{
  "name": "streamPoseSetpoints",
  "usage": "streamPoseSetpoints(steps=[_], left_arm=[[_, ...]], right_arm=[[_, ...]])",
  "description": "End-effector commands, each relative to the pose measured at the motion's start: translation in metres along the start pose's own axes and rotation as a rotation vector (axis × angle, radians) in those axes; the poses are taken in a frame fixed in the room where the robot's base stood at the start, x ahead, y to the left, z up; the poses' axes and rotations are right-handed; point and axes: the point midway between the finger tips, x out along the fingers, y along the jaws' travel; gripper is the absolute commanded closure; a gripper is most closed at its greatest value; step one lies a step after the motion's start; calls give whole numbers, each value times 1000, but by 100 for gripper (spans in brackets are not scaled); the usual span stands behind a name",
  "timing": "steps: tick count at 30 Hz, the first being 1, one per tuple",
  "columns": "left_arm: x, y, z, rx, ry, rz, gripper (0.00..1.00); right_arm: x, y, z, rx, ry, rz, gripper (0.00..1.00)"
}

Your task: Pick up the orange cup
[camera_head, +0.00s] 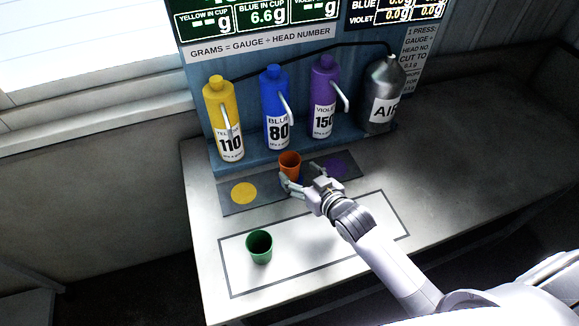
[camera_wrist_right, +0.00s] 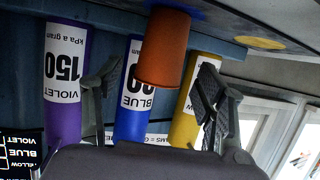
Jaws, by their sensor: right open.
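The orange cup (camera_head: 290,162) stands upright on the dark strip in front of the blue bottle, at the strip's middle spot. My right gripper (camera_head: 301,176) is open and empty at the near side of the cup. In the right wrist view, which is upside down, the orange cup (camera_wrist_right: 164,48) lies in line with the gap between the two spread fingers. I cannot tell whether either finger touches it. The cup's lower near side is partly hidden by the gripper in the head view. My left gripper is not in view.
A green cup (camera_head: 259,247) stands in the outlined rectangle at the front left. Behind the strip stand yellow (camera_head: 218,115), blue (camera_head: 273,105) and violet (camera_head: 322,95) bottles and a grey AIR tank (camera_head: 381,90). The table's right side is clear.

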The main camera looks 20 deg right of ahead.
Motion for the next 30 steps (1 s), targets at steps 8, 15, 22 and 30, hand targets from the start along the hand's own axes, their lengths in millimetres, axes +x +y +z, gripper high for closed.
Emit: streamPoseSetpoints(steps=[8, 15, 22, 30], left_arm=[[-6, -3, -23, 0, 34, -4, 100], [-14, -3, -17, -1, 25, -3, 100], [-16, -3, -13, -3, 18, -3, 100], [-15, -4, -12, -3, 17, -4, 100]], right_arm=[[17, 0, 0, 0, -1, 1, 35], [47, -2, 3, -1, -1, 1, 35], [61, -2, 4, -1, -1, 0, 35], [61, -2, 5, -1, -1, 0, 39]])
